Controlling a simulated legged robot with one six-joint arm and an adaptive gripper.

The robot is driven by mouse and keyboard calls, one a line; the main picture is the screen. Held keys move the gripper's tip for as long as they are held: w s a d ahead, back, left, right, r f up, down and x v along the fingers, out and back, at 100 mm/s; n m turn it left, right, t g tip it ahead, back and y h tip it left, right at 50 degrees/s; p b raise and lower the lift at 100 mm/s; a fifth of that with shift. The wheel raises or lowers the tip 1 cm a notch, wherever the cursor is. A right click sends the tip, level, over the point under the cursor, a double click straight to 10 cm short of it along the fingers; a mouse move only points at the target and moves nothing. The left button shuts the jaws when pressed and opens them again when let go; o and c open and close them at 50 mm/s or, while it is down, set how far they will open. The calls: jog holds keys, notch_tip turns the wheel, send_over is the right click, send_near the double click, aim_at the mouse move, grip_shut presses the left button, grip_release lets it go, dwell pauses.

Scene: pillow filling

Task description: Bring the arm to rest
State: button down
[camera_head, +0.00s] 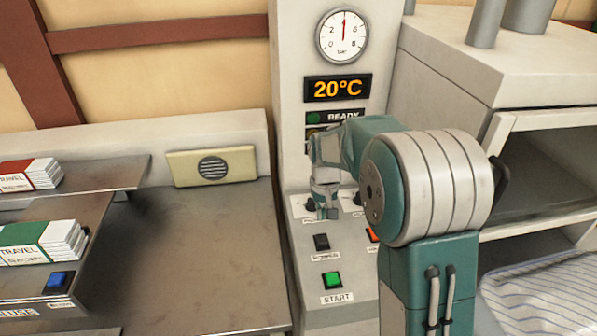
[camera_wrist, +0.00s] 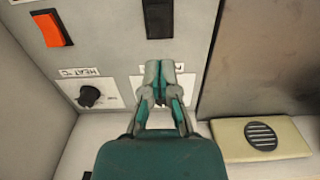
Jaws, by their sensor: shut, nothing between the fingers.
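My gripper (camera_head: 327,213) is in front of the control panel, pointing down, over the left of two labelled dials. In the wrist view my gripper (camera_wrist: 160,72) has its two teal-and-grey fingers together, with nothing held. The fingers cover most of the dial plate (camera_wrist: 136,85) behind them. I cannot tell whether the fingertips touch the panel. My teal and pale grey arm stands bent in front of the machine, hiding part of the panel's right side.
The grey machine (camera_head: 287,80) carries a gauge (camera_head: 342,35), a 20°C display (camera_head: 337,87) and a green START button (camera_head: 332,280). The HEAT knob (camera_wrist: 90,96) is beside my gripper. A beige speaker box (camera_head: 211,166) stands left. An open cabinet (camera_head: 500,121) is right.

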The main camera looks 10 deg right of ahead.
jog(key=shift+r, duration=0.1)
jog(key=s+r+t, duration=0.4)
jog(key=s+r, duration=1)
jog(key=s, duration=0.4)
jog(key=s+t, duration=0.1)
jog(key=s, duration=0.8)
jog(key=shift+s+d+t, duration=0.15)
jog(key=shift+t, duration=0.15)
